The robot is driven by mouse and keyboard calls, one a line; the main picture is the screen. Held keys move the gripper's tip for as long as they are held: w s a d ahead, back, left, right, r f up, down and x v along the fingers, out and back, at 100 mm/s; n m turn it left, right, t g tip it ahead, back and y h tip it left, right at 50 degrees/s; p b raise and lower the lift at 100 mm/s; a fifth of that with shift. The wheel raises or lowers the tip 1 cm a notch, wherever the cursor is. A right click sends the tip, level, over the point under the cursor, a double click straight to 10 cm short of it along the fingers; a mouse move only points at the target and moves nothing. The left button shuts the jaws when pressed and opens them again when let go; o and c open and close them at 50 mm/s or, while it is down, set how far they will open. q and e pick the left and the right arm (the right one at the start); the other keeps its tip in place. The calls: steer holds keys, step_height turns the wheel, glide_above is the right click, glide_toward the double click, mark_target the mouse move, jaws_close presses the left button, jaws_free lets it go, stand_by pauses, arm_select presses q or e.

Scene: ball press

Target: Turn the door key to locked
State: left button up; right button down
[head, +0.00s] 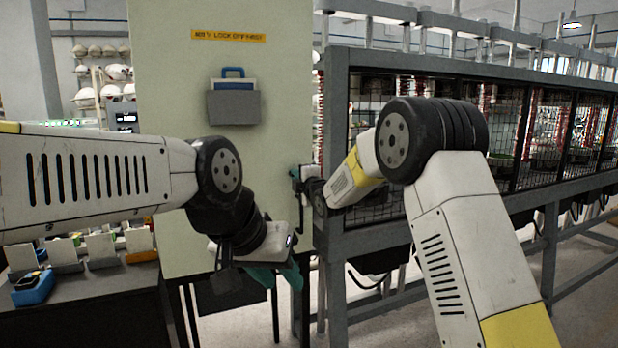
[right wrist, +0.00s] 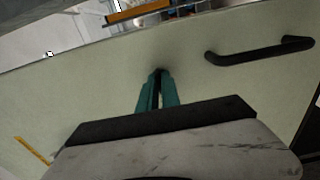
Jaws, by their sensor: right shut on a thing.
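The door (head: 165,150) is a pale green panel; it also fills much of the right wrist view (right wrist: 95,90). My right gripper (head: 297,174) is at the door's right edge in the head view. In the right wrist view its teal fingers (right wrist: 157,80) are close together, with tips at the door face, shut on a small dark thing between them. This seems to be the key, but the fingers hide it, so its angle cannot be told. My left gripper (head: 278,276) hangs low in front of the door, fingers apart and empty.
A black bar handle (right wrist: 260,50) stands out from the door beside my right gripper. A yellow label (head: 228,36) and a grey holder (head: 234,106) are on the door. A grey-framed mesh cage (head: 440,75) stands to the right. A dark bench (head: 90,295) is at lower left.

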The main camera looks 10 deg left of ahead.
steer(key=shift+m, duration=9)
steer(key=shift+f, duration=0.1)
steer(key=c, duration=1.6)
jaws_free()
steer(key=shift+o, duration=0.2)
steer(key=shift+s, duration=0.1)
